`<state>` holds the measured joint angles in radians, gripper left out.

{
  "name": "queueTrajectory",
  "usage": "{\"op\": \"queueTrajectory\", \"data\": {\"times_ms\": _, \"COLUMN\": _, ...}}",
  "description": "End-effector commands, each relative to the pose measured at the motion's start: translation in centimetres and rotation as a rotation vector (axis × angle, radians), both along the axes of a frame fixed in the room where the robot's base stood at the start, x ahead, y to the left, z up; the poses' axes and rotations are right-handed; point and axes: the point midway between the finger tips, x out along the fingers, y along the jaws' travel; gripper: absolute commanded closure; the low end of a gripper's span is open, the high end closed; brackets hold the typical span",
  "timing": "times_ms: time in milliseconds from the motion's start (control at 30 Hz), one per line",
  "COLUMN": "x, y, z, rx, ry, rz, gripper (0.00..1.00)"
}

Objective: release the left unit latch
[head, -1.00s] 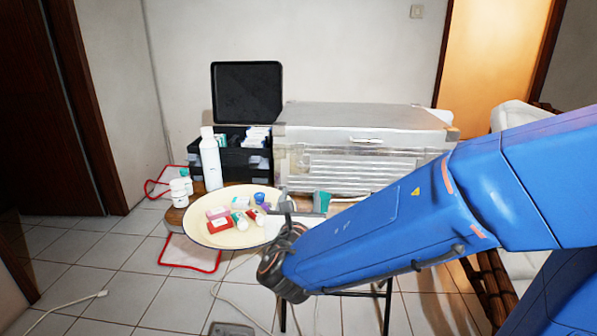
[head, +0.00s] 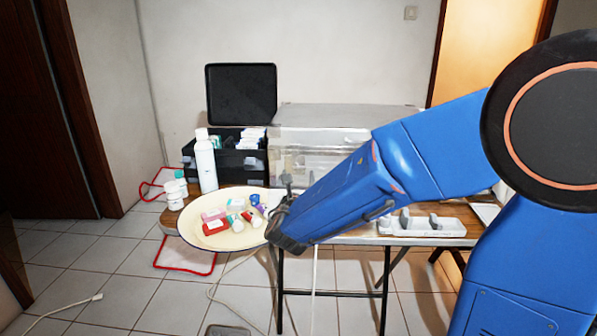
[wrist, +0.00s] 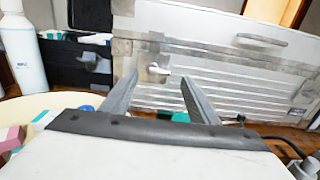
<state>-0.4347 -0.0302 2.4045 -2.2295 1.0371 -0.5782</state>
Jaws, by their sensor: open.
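The silver metal unit (head: 345,115) stands on the wooden table, its front partly hidden behind my arm in the head view. In the wrist view the unit (wrist: 225,95) shows its ribbed front, taped edges and a handle at the upper right. The left unit latch (wrist: 159,71) is a small pale piece on a metal plate near the unit's left front edge. My gripper (wrist: 159,84) is open and empty, and the latch appears between its two fingertips. The wrist view does not show contact. In the head view my gripper (head: 286,190) is small and partly hidden.
A cream tray (head: 195,239) with several small boxes and tubes lies left of my gripper. A white bottle (head: 206,162) stands before a black open case (head: 238,163). A white holder (head: 425,226) lies at the table's right front.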

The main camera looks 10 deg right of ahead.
Motion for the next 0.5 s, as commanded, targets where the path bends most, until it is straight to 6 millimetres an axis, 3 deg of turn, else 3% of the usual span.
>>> {"op": "queueTrajectory", "data": {"times_ms": 200, "x": 3.1, "y": -1.1, "z": 0.0, "rx": 0.001, "ry": 0.0, "rz": -0.002, "gripper": 0.45}}
{"op": "queueTrajectory", "data": {"times_ms": 500, "x": 4.8, "y": -1.5, "z": 0.0, "rx": 0.0, "ry": 0.0, "rz": 0.0, "gripper": 0.45}}
